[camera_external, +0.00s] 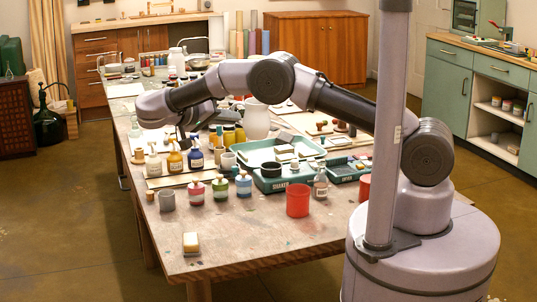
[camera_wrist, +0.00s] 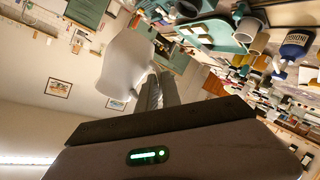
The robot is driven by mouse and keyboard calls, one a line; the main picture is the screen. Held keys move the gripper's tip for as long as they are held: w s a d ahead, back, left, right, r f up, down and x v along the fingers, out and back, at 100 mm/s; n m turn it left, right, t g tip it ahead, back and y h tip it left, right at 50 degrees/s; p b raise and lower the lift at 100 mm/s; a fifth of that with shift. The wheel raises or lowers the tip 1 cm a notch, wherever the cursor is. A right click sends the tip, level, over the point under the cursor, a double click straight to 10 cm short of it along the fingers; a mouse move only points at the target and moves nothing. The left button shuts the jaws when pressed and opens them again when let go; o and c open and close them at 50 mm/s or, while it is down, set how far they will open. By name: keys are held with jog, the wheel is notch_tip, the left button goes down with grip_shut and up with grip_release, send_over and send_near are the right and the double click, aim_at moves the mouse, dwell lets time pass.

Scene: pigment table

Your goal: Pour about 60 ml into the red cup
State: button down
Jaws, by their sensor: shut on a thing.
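The red cup (camera_external: 298,200) stands upright near the table's front edge, in front of the tray labelled SHAKER. Its inside is too small to read. My gripper (camera_wrist: 156,92) is shut on a plain white jug (camera_wrist: 124,62), which fills the upper middle of the wrist view. A white jug (camera_external: 256,119) also shows in the outside view, to the right of my wrist, looking about upright. My fingertips are hard to make out there, among the bottles and my arm. The jug's contents cannot be seen. The red cup is not recognisable in the wrist view.
A blue bottle (camera_external: 195,158) and a yellow bottle (camera_external: 175,160) stand below my wrist. Several small jars and a grey cup (camera_external: 167,201) stand in front. A labelled clear bottle (camera_external: 321,184) is beside the red cup. A second red thing (camera_external: 364,187) is partly hidden. The front table is mostly bare.

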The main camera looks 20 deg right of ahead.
notch_tip(320, 180, down, 13)
jog(key=a, duration=0.1)
jog(key=shift+a+f+n, duration=0.15)
jog(key=shift+a+n, duration=0.15)
dwell(0.4)
